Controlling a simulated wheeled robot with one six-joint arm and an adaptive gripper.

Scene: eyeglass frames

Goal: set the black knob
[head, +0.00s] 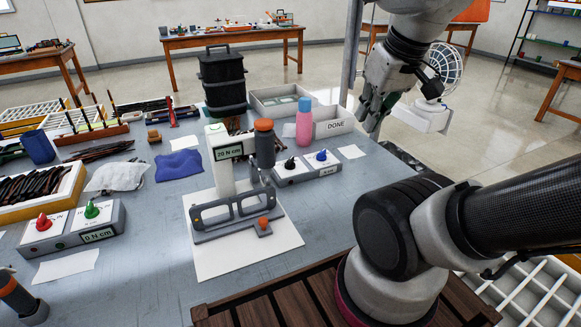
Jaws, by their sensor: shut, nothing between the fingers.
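The black knob (290,163) sits upright on the left half of a small grey two-knob box (306,174). It looks very dark, and its exact pointer angle is too small to read. A blue knob (321,155) is on the right half of the same box. The box has a small label on its front that is hard to read. My gripper (369,118) hangs in the air at upper right, pointing down, to the right of the box and apart from it. It is shut and empty.
A grey box with a red knob (43,222) and a green knob (91,209) stands at left, labelled "0 N cm".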

